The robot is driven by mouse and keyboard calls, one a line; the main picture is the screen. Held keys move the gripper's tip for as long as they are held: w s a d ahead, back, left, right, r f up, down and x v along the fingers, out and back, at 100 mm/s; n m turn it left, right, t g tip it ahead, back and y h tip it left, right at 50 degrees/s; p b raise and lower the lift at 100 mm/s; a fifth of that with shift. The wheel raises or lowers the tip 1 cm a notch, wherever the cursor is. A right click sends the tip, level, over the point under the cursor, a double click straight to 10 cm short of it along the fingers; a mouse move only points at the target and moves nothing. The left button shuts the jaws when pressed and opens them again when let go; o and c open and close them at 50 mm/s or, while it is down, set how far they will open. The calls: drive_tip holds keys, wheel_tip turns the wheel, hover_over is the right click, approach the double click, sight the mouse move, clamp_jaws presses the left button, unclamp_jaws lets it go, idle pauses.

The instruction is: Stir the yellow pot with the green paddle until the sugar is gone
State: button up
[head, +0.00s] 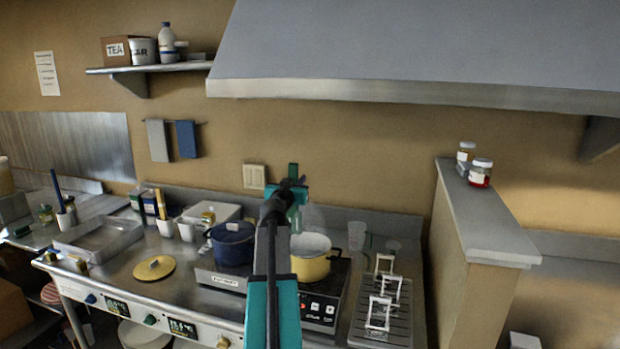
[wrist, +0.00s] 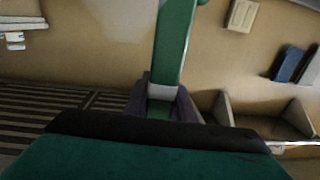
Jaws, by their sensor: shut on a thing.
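The yellow pot (head: 312,266) stands on the cooktop, partly hidden by my arm. Pale contents show at its opening; I cannot tell whether sugar is in it. My gripper (head: 286,190) is up above and slightly left of the pot in the head view. In the wrist view my gripper (wrist: 162,105) is shut on the green paddle (wrist: 177,45), which runs up out of the picture. In the head view green also shows around the gripper, but I cannot separate paddle from gripper there. The paddle's far end is not clear.
A dark blue pot (head: 232,244) stands left of the yellow pot. A yellow lid (head: 154,268) lies on the counter. A drain rack with white frames (head: 380,300) is at right. The hood (head: 420,92) hangs above; a partition wall (head: 465,250) bounds the right.

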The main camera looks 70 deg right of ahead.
drive_tip(key=shift+m+g, duration=0.4)
drive_tip(key=shift+g, duration=0.2)
drive_tip(key=s, duration=0.1)
drive_tip(key=s+d, duration=0.1)
drive_tip(key=s, duration=0.1)
drive_tip(key=s+d+r, duration=0.1)
drive_tip(key=shift+s, duration=0.3)
drive_tip(key=shift+f, duration=0.25)
wheel_tip(320, 180, down, 14)
drive_tip(key=b, duration=1.4)
drive_tip(key=shift+f+b, duration=0.25)
drive_tip(key=shift+b, duration=0.15)
drive_tip(key=shift+a, duration=0.15)
idle(0.3)
